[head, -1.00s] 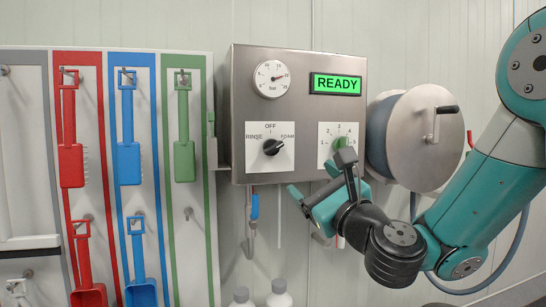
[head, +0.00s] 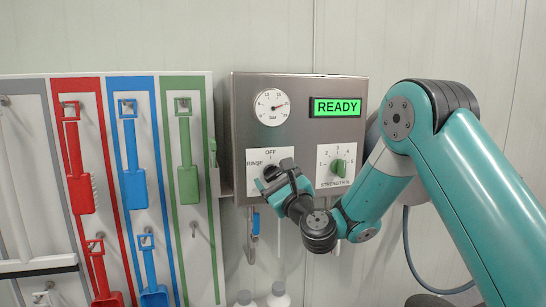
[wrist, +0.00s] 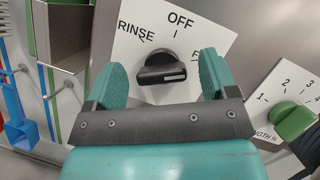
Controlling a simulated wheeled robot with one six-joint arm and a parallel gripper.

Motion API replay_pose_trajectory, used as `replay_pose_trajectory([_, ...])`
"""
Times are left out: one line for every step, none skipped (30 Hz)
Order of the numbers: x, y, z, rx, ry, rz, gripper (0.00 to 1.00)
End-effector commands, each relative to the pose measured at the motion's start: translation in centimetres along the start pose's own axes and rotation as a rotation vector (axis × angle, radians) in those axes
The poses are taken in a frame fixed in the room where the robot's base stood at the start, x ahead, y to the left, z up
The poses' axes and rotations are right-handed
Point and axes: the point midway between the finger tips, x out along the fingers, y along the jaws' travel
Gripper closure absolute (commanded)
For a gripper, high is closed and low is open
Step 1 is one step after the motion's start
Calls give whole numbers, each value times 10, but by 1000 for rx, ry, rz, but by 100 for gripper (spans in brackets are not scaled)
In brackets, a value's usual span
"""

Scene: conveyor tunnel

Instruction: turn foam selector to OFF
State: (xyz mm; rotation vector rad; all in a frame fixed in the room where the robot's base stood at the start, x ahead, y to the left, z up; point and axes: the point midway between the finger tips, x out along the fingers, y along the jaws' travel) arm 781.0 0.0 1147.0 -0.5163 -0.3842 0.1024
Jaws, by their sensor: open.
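The foam selector is a black knob (wrist: 160,70) on a white plate marked RINSE, OFF and FOAM. In the wrist view its bar lies roughly crosswise, with the white mark toward the right, on the FOAM side, away from OFF at the top. My gripper (wrist: 163,62) is open, with one teal finger on each side of the knob and visible gaps between. Whether the fingertips reach past the knob's face I cannot tell. In the head view my gripper (head: 281,176) is in front of the selector plate (head: 255,158), hiding most of the knob and the FOAM label.
A green strength knob (head: 338,170) sits to the right on the same steel box (head: 300,93). It also shows in the wrist view (wrist: 295,121). A gauge (head: 271,107) and a READY display (head: 337,107) are above. Coloured tools hang on a board at left.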

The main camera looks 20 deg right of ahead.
Motion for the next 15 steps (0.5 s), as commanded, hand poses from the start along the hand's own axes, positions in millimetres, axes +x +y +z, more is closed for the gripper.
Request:
replay_pose_trajectory([6, -2, 4, 0, 1, 1, 21])
replay_pose_trajectory([8, -2, 3, 0, 1, 1, 21])
replay_pose_trajectory([10, -2, 3, 0, 0, 0, 21])
replay_pose_trajectory([11, -1, 2, 0, 0, 0, 21])
replay_pose_trajectory([12, -1, 2, 0, 1, 0, 21])
replay_pose_trajectory([13, -1, 1, 0, 1, 0, 21])
replay_pose_trajectory([14, 0, 1, 0, 1, 0, 21])
replay_pose_trajectory([14, 0, 0, 0, 1, 0, 21])
replay_pose_trajectory([15, 0, 0, 0, 0, 0, 21])
replay_pose_trajectory([15, 0, 0, 0, 0, 0, 21])
replay_pose_trajectory([15, 0, 0, 0, 0, 0, 21])
replay_pose_trajectory([15, 0, -1, 0, 0, 0, 21])
replay_pose_trajectory([15, 0, -1, 0, 0, 0, 21])
replay_pose_trajectory([14, 0, -1, 0, 0, 0, 21])
replay_pose_trajectory([14, 0, -1, 0, 0, 0, 21])
